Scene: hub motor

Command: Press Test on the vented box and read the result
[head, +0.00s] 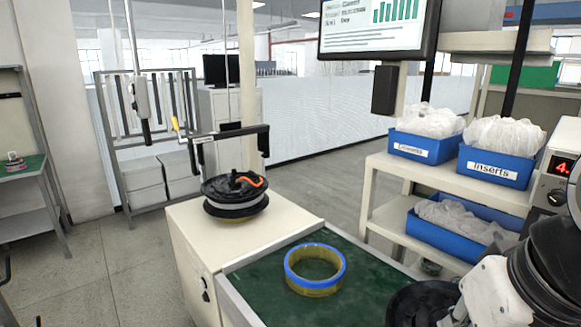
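At the right edge stands a pale instrument box (551,192) with a lit red display (562,167) and a dark knob below it. The display begins with "4."; the rest is cut off by the frame. I cannot make out vents or a Test button, so I cannot tell if this is the vented box. My white and black arm covers the lower right corner, in front of and below this box. My gripper's fingers do not show.
A blue-rimmed yellow ring (315,270) lies on the green mat (255,290). A black hub-like part (235,194) sits on the cream cabinet (195,228) under a hanging lifting bar (225,137). Blue bins (495,168) fill the shelf behind. A monitor (378,28) hangs above.

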